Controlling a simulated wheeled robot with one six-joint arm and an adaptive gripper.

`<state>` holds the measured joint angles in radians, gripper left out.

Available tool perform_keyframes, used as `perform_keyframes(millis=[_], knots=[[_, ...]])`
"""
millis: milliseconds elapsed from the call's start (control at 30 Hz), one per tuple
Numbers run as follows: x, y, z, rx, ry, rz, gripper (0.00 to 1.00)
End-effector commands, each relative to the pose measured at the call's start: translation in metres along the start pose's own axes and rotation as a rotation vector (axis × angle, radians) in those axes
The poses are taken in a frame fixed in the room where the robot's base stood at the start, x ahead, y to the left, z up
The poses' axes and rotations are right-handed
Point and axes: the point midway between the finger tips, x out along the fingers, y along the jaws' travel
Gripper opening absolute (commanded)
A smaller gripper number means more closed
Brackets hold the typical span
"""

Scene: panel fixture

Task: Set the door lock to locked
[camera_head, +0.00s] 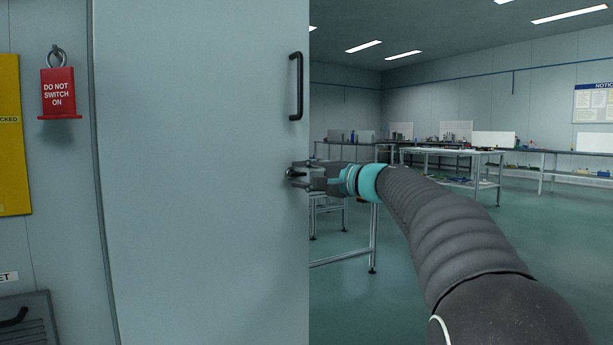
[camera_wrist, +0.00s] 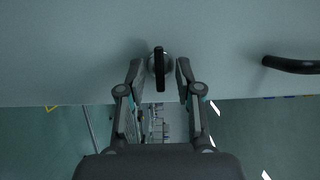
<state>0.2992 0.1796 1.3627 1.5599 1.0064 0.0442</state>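The door (camera_head: 200,180) is a flat pale grey panel filling the left half of the head view; it also shows across the top of the wrist view (camera_wrist: 80,50). The door lock (camera_wrist: 159,66) is a small round knob with a dark bar across it, near the door's right edge. In the wrist view the bar points along the fingers, across the line to the door handle. My gripper (camera_wrist: 159,72) is open, with one finger on each side of the lock and gaps showing. In the head view my gripper (camera_head: 297,174) partly hides the lock.
A black door handle (camera_head: 296,86) stands out above the lock; it also shows at the right of the wrist view (camera_wrist: 292,65). A red lockout tag (camera_head: 58,92) hangs on the left wall. Workbenches (camera_head: 450,155) stand far behind, with open floor before them.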

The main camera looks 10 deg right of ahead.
Motion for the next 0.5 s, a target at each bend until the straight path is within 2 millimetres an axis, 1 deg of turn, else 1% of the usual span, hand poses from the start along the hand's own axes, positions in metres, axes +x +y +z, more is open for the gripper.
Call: perform_keyframes(millis=[133, 267, 500], knots=[[-0.006, 0.0, 0.0, 0.0, 0.0, 0.0, 0.34], [-0.022, 0.0, 0.0, 0.0, 0.001, 0.0, 0.34], [-0.071, 0.0, -0.002, -0.001, 0.005, 0.0, 0.34]])
